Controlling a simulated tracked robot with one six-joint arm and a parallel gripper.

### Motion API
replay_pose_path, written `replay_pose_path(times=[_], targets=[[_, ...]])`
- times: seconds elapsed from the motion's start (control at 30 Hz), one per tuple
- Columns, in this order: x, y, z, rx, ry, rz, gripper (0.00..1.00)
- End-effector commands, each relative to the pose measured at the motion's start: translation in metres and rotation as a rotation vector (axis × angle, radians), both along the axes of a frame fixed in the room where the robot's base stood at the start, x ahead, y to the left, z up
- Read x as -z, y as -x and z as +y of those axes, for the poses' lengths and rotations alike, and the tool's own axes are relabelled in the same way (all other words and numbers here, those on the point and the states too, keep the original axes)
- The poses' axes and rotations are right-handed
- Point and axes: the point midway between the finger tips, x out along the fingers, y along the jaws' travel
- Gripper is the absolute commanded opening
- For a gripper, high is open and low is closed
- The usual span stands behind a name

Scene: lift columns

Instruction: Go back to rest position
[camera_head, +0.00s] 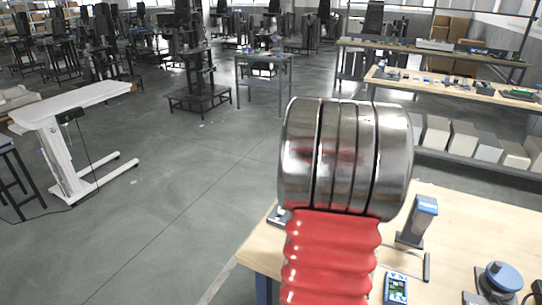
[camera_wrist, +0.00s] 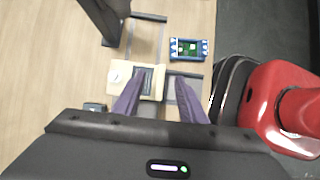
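My gripper (camera_wrist: 160,76) shows in the wrist view as two purple fingers held apart, pointing at the wooden workbench top. A cream device (camera_wrist: 121,72) with a dark panel lies beyond the fingertips, partly covered by the left finger. I see nothing clamped between the fingers, though contact with the device cannot be told. In the head view my arm's red bellows and metal joint fill the middle, and the gripper is hidden.
Shelving (camera_head: 440,85) stands behind.

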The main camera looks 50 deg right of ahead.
Motion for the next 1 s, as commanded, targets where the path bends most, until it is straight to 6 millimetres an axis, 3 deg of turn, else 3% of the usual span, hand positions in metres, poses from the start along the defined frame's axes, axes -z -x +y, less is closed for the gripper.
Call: replay_pose_path(times=[0.33, 0.57, 0.77, 1.0], targets=[[0.000, 0.000, 0.000, 0.009, 0.006, -0.001, 0.38], [0.007, -0.007, 0.000, 0.128, 0.078, -0.050, 0.38], [0.025, -0.015, 0.020, 0.304, 0.133, -0.131, 0.38], [0.024, -0.052, 0.064, 0.458, 0.206, -0.270, 0.38]])
